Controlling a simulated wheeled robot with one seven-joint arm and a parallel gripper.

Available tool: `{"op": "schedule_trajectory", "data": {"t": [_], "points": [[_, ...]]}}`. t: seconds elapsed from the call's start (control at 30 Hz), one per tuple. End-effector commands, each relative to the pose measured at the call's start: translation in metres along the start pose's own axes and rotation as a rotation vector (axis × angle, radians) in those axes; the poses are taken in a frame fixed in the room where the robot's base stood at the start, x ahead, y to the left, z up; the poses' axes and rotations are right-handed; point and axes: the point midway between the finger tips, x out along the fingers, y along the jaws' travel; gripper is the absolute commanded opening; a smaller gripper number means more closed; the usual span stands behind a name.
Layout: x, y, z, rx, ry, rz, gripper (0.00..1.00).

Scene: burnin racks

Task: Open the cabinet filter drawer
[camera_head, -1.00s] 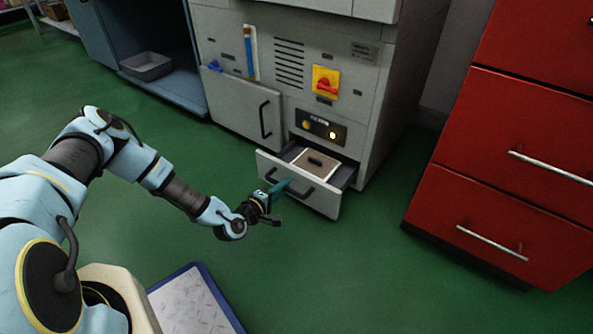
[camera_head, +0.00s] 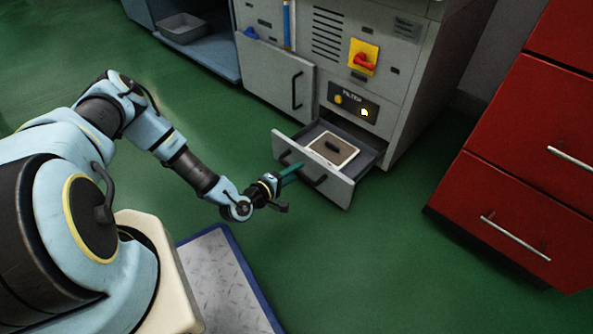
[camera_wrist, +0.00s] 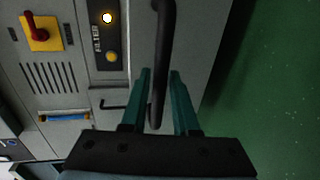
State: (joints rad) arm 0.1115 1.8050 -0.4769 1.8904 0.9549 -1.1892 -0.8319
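The grey filter drawer (camera_head: 340,187) at the bottom of the cabinet (camera_head: 370,82) is pulled out. A framed beige filter panel with a dark grip (camera_head: 332,148) lies inside it. The drawer's dark bar handle (camera_head: 315,181) is on its front; it also shows in the wrist view (camera_wrist: 162,45). My gripper (camera_head: 294,172) is at the handle's left part. In the wrist view its teal fingers (camera_wrist: 160,80) stand apart, one on each side of the bar, with small gaps visible. Whether either finger touches the bar is unclear.
A yellow panel with a red switch (camera_head: 363,58) and a label panel with lights (camera_head: 353,102) are above the drawer. A closed door (camera_head: 275,83) is left of it. Red drawers (camera_head: 515,185) stand at right. Green floor (camera_head: 370,265) in front is clear.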

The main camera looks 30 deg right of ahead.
Motion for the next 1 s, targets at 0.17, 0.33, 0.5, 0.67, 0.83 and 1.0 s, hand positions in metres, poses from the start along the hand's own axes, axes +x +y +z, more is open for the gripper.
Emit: {"op": "schedule_trajectory", "data": {"t": [0.17, 0.33, 0.5, 0.67, 0.83, 1.0], "points": [[0.0, 0.0, 0.001, -0.001, -0.001, 0.0, 0.5], [0.0, 0.0, 0.001, -0.001, -0.002, 0.0, 0.5], [-0.006, 0.001, 0.001, -0.002, -0.002, 0.0, 0.5], [-0.031, 0.003, 0.001, -0.003, -0.001, -0.002, 0.5], [-0.066, 0.003, 0.001, -0.003, -0.001, -0.002, 0.5], [-0.093, 0.002, 0.0, -0.002, 0.0, -0.002, 0.5]]}}
